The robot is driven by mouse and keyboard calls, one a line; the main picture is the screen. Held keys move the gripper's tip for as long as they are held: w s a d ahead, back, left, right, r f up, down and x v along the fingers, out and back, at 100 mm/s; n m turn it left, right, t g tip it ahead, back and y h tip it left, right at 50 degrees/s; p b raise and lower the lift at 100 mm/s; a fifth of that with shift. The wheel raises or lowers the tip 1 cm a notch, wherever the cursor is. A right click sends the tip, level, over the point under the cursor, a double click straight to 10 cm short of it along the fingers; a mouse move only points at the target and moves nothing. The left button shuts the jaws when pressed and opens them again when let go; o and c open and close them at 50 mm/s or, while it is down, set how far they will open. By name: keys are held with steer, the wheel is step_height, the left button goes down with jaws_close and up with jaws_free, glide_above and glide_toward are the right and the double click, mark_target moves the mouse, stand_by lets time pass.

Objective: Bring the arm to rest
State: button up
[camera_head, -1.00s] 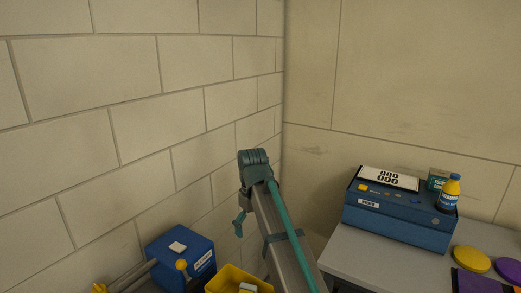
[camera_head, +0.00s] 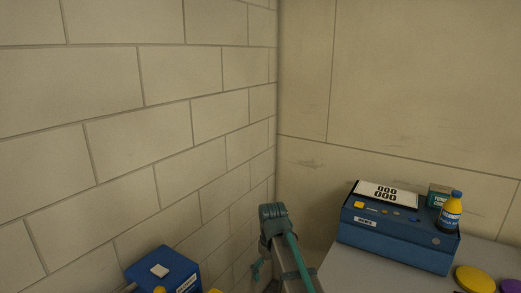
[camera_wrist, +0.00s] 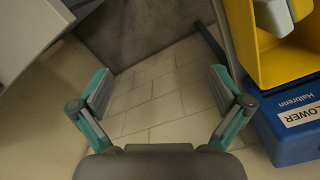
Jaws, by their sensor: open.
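My gripper (camera_wrist: 160,95) shows in the wrist view with its two teal and grey fingers spread wide apart. Nothing is between them; beyond them are only wall and floor surfaces. In the head view my arm rises from the bottom edge, and the gripper's fingers are mostly hidden or too small to judge there.
A blue box (camera_head: 165,274) stands at the lower left; the wrist view shows a blue box (camera_wrist: 285,137) under a yellow bin (camera_wrist: 245,45). At right, a grey table (camera_head: 385,276) holds a blue case (camera_head: 395,238), a yellow bottle (camera_head: 451,211) and a yellow disc (camera_head: 474,279). Block walls stand close behind.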

steer(key=s+d+f+m, duration=0.2)
steer(key=s+d+f, duration=0.35)
steer(key=f, duration=0.35)
steer(key=s+d+f+m, duration=0.2)
steer(key=s+d+f, duration=0.2)
steer(key=s+f, duration=0.3)
steer(key=s+d+f+m, duration=0.2)
steer(key=s+d+f, duration=0.2)
steer(key=f, duration=0.6)
steer(key=s+f+g+b, duration=0.2)
steer(key=s+f+g, duration=0.1)
steer(key=s+f, duration=0.8)
steer(key=s+f+g+b, duration=0.3)
steer(key=s+f, duration=0.9)
steer(key=s, duration=0.5)
steer(key=shift+s+f+g, duration=0.2)
steer(key=shift+s+g, duration=0.15)
steer(key=shift+g, duration=0.05)
